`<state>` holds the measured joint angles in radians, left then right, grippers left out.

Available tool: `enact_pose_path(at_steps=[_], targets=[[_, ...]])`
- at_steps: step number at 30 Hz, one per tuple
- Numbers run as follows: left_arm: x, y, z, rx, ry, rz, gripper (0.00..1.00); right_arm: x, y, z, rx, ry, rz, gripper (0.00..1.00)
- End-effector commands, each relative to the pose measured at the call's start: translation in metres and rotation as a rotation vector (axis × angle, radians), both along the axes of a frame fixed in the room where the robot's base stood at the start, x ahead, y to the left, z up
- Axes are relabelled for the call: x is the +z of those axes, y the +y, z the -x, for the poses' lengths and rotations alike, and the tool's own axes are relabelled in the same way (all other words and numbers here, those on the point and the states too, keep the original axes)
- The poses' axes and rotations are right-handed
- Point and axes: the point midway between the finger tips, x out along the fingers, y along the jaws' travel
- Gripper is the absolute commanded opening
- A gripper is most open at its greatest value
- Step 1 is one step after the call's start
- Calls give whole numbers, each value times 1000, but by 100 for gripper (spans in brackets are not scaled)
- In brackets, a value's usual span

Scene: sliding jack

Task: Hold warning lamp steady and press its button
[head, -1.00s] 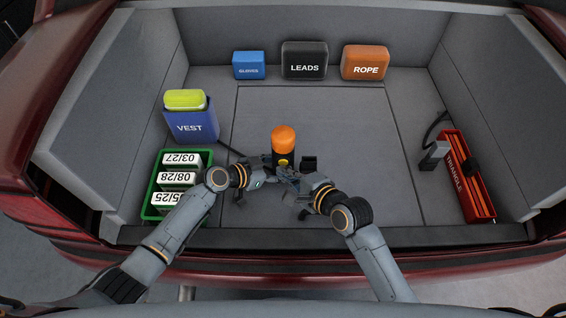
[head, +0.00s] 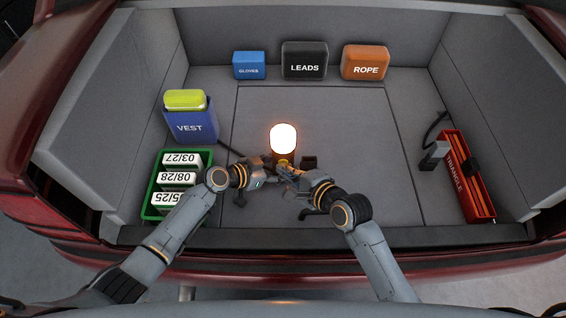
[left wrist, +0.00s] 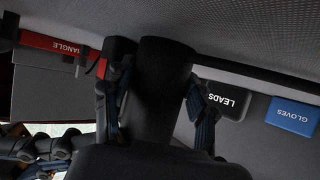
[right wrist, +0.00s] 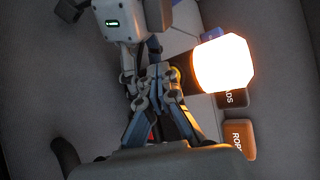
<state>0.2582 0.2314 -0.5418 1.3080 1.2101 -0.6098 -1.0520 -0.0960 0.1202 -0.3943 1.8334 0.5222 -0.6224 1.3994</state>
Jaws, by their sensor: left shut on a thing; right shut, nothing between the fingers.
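The warning lamp (head: 283,141) stands upright on the trunk floor in the head view, its dome glowing bright white. The glowing dome fills the upper right of the right wrist view (right wrist: 223,64). My left gripper (head: 264,174) is shut on the lamp's dark lower body, which shows between its fingers in the left wrist view (left wrist: 160,85). My right gripper (head: 291,172) is shut and empty, its fingertips close against the lamp's near side.
A green crate (head: 146,212) with dated boxes and a blue vest bin (head: 192,128) stand at left. Gloves (head: 249,65), leads (head: 305,60) and rope (head: 365,62) cases line the back. A red triangle case (head: 467,176) lies at right. The floor right of the lamp is mostly free.

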Motion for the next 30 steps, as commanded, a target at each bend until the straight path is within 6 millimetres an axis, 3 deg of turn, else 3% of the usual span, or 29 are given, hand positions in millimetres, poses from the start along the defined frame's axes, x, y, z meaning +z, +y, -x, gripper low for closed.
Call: enact_pose_path(at_steps=[11,30], targets=[[-1,0,1,-2,2,-1,32,0,0,-1,-1,0,1,0],[-1,0,1,-1,3,-1,32,-1,0,17,0,1,0,0]])
